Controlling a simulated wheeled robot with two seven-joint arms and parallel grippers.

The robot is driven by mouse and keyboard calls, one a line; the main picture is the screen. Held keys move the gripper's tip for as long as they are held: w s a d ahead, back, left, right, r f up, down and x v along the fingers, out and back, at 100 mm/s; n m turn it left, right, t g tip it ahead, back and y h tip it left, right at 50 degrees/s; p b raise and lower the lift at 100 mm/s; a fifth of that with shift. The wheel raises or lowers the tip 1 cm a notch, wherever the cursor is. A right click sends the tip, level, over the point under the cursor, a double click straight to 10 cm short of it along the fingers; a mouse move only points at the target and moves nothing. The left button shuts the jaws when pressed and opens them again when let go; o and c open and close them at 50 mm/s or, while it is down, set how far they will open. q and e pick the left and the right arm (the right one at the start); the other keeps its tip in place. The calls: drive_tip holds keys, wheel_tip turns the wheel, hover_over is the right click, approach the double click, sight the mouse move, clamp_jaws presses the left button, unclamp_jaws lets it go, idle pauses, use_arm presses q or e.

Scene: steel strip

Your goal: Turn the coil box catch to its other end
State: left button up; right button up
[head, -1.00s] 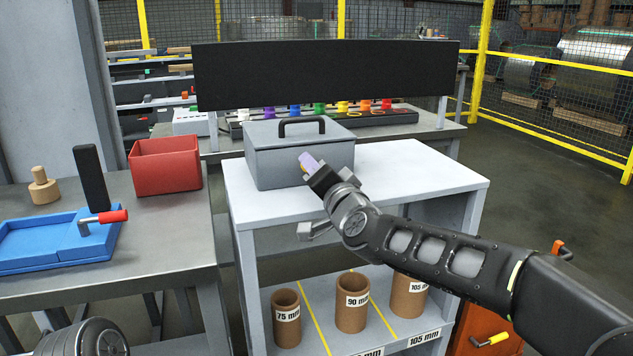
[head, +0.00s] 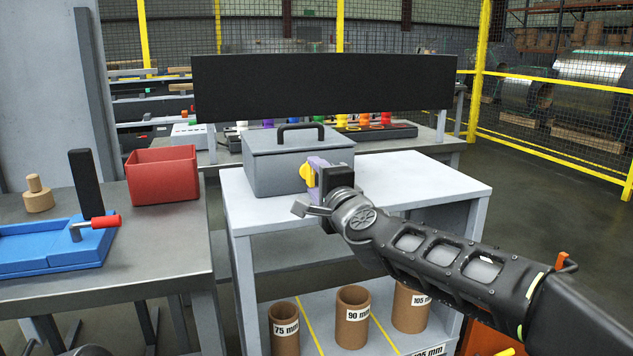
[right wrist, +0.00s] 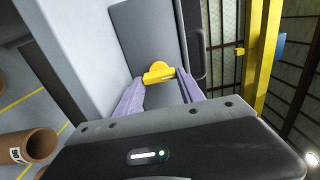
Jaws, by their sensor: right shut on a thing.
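The coil box (head: 285,163) is a grey lidded box with a black top handle, standing on the pale top of a shelf unit. Its yellow catch (head: 308,175) is on the front face, toward the right. My right gripper (head: 314,175) is at the front of the box with its purple fingers shut on the catch. In the right wrist view the catch (right wrist: 159,72) shows between the two purple fingertips, against the grey box (right wrist: 146,36). My left gripper is out of view.
A red bin (head: 163,176) and a blue tray (head: 40,262) with a red-handled lever are on the left bench. Cardboard tubes (head: 352,318) stand on the lower shelf. A black panel (head: 325,88) rises behind the box. The shelf top (head: 420,182) is clear on the right.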

idle(0.4)
drive_tip(key=o, duration=1.4)
drive_tip(key=shift+c, duration=0.2)
drive_tip(key=shift+f, duration=0.1)
